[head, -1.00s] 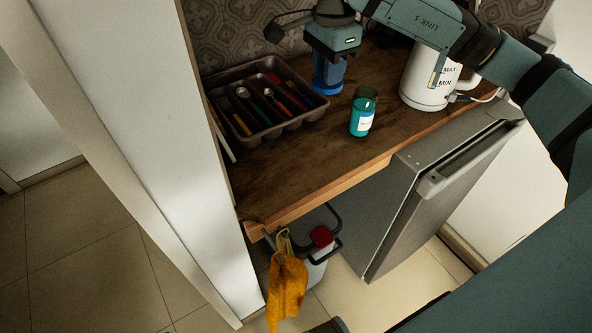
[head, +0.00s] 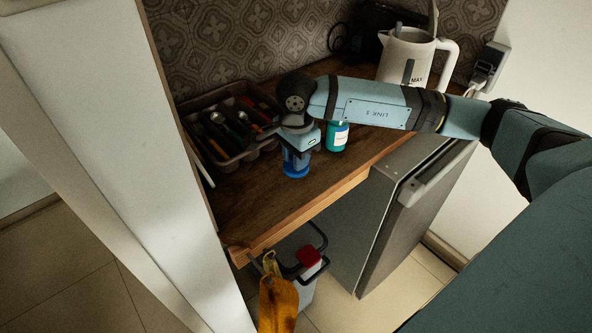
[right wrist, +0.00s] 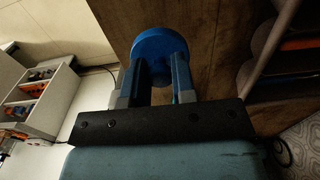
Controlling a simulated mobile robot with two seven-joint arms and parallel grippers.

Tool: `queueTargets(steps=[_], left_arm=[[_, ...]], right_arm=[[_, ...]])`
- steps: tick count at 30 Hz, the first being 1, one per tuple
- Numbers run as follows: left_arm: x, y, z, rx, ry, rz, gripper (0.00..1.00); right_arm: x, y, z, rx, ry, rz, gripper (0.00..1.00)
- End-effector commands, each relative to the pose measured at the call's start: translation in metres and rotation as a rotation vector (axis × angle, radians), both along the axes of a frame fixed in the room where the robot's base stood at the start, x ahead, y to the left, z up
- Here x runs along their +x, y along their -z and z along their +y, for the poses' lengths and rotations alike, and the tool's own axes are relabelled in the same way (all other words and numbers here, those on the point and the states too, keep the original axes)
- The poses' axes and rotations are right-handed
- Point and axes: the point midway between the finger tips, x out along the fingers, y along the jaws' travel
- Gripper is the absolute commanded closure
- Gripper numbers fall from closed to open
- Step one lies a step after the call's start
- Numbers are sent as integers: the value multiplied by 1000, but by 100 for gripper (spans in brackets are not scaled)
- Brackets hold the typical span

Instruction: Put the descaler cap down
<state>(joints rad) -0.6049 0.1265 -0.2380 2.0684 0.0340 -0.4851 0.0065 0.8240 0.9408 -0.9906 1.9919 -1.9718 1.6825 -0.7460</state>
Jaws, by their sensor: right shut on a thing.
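The blue descaler cap (head: 295,170) is round and sits at the tips of my right gripper (head: 297,158), over the wooden counter. In the right wrist view the cap (right wrist: 158,44) shows as a blue disc between the two fingers of the right gripper (right wrist: 164,68), which is shut on it. I cannot tell whether the cap touches the counter. A teal bottle with a white label (head: 338,137) stands upright just right of the gripper; my arm hides its top. My left gripper is not in view.
The wooden counter (head: 265,198) has free room in front of the gripper. A cutlery tray (head: 228,160) lies to the left and a white kettle (head: 405,58) stands at the back right. A grey door (head: 385,215) stands open below the front edge.

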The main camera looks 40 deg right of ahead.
Motion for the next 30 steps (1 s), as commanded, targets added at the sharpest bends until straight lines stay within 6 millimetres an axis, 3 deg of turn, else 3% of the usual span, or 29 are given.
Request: queueTargets(steps=[12,23,24,27,30], left_arm=[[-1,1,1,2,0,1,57],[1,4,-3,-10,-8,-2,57],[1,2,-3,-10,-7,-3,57],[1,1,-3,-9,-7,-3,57],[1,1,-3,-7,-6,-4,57]], right_arm=[[0,46,0,0,-1,1,97],[0,51,0,0,-1,0,97],[0,50,0,0,-1,-1,71],[0,49,0,0,0,0,50],[0,49,0,0,0,0,50]])
